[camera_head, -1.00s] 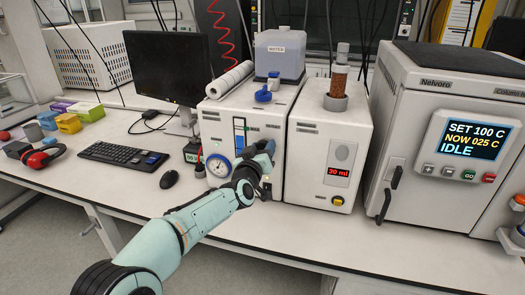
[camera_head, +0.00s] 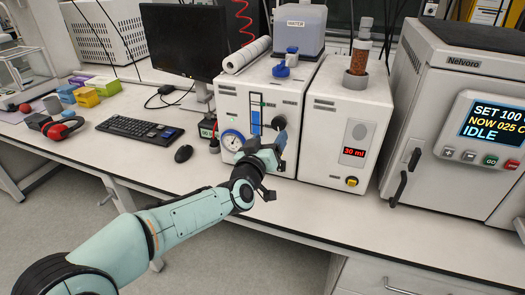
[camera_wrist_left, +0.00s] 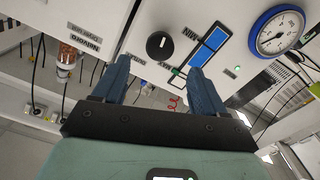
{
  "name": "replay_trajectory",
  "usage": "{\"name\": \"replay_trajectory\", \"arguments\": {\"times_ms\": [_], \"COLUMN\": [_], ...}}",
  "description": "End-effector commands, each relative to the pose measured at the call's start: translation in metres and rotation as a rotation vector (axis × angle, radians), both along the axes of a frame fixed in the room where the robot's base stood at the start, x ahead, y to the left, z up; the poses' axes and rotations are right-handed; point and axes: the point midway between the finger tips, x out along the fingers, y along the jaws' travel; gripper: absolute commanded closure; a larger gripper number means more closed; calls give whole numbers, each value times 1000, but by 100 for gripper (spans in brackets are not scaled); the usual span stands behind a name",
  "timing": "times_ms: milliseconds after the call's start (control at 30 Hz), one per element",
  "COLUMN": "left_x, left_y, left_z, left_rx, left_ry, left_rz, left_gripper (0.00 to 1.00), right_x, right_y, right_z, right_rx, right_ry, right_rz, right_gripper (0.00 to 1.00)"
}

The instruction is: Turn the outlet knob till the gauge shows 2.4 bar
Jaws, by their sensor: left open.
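The outlet knob (camera_wrist_left: 160,45) is black and round with a light mark, on the white front of the pump unit (camera_head: 262,95). In the head view I take the dark round shape (camera_head: 280,122) above my fingers as this knob. The blue-rimmed gauge (camera_head: 232,141) is left of it; the gauge also shows in the wrist view (camera_wrist_left: 277,33), its needle too small to read surely. My left gripper (camera_head: 266,143) is open and empty, in front of the panel. In the wrist view its fingers (camera_wrist_left: 157,65) point toward the knob, apart from it. My right gripper is out of view.
A white unit with a red "30 ml" display (camera_head: 355,152) stands to the right, then a large oven-like reactor (camera_head: 455,90). A mouse (camera_head: 183,153) and keyboard (camera_head: 140,128) lie left. The bench front (camera_head: 320,205) is clear.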

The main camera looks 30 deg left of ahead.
Motion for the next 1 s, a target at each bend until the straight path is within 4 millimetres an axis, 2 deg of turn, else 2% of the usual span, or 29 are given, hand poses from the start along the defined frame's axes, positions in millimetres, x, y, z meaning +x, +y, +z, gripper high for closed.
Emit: {"name": "replay_trajectory", "arguments": {"times_ms": [100,300,1000], "left_x": [-23,-43,-46], "left_y": [-5,-11,-11], "left_z": [1,0,0], "left_rx": [0,0,0], "left_ry": [-1,0,0], "left_rz": [0,-1,0], "left_gripper": [28,28,28], "right_x": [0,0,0], "right_y": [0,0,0], "right_z": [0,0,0], "right_rx": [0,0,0], "right_ry": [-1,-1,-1], "right_rz": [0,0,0], "right_gripper": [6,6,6]}}
